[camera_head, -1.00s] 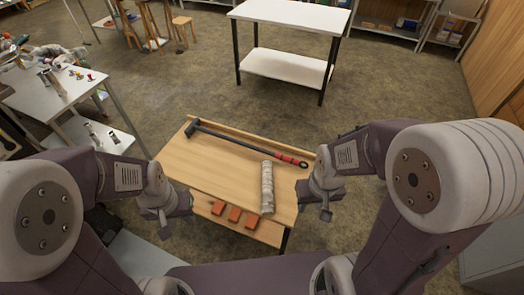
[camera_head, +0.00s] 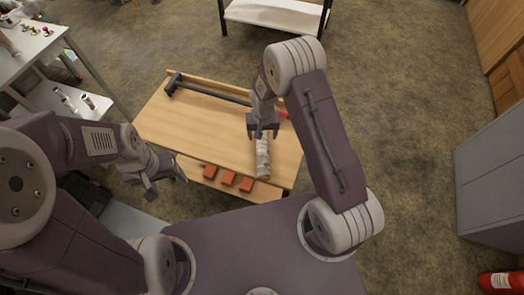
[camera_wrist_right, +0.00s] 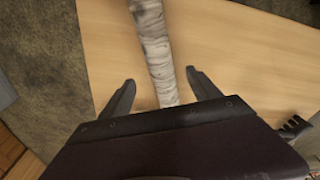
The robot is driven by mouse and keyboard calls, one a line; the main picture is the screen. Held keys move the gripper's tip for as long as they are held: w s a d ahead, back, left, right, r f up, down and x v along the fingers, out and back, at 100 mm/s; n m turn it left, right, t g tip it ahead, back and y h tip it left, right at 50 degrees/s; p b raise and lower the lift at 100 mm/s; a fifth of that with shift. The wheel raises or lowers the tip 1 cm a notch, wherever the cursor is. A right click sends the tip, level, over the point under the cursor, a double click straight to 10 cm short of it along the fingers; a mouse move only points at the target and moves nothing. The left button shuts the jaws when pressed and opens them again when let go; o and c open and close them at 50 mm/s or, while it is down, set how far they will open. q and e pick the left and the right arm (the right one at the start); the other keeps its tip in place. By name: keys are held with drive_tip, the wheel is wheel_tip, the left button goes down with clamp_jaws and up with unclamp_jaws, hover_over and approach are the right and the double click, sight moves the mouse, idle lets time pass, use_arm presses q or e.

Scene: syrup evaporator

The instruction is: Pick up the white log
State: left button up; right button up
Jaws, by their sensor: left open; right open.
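The white log (camera_head: 262,158) lies on the wooden table (camera_head: 180,132), near its right end. It also shows in the right wrist view (camera_wrist_right: 153,45), where it runs between my spread fingers. My right gripper (camera_head: 262,134) is open above the far end of the log, which it partly hides. In the right wrist view my right gripper (camera_wrist_right: 158,90) has one finger on each side of the log, with gaps to both. My left gripper (camera_head: 165,188) is open and empty off the table's front left edge.
A long-handled dark tool (camera_head: 208,92) with a red grip lies along the table's back edge. Several orange-brown blocks (camera_head: 228,178) sit at the front edge. A white table (camera_head: 275,12) stands behind, and a grey cabinet (camera_head: 490,180) stands at the right. The table's left half is clear.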

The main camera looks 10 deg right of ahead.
sight(263, 144)
drive_tip(key=shift+s+f, duration=0.1)
drive_tip(key=shift+s, duration=0.05)
drive_tip(key=f, duration=0.4)
drive_tip(key=shift+w, duration=0.35)
drive_tip(key=f, duration=0.4)
drive_tip(key=shift+s+f, duration=0.2)
drive_tip(key=shift+w+f, duration=0.15)
drive_tip(key=shift+f, duration=0.2)
drive_tip(key=shift+r, duration=0.1)
clamp_jaws()
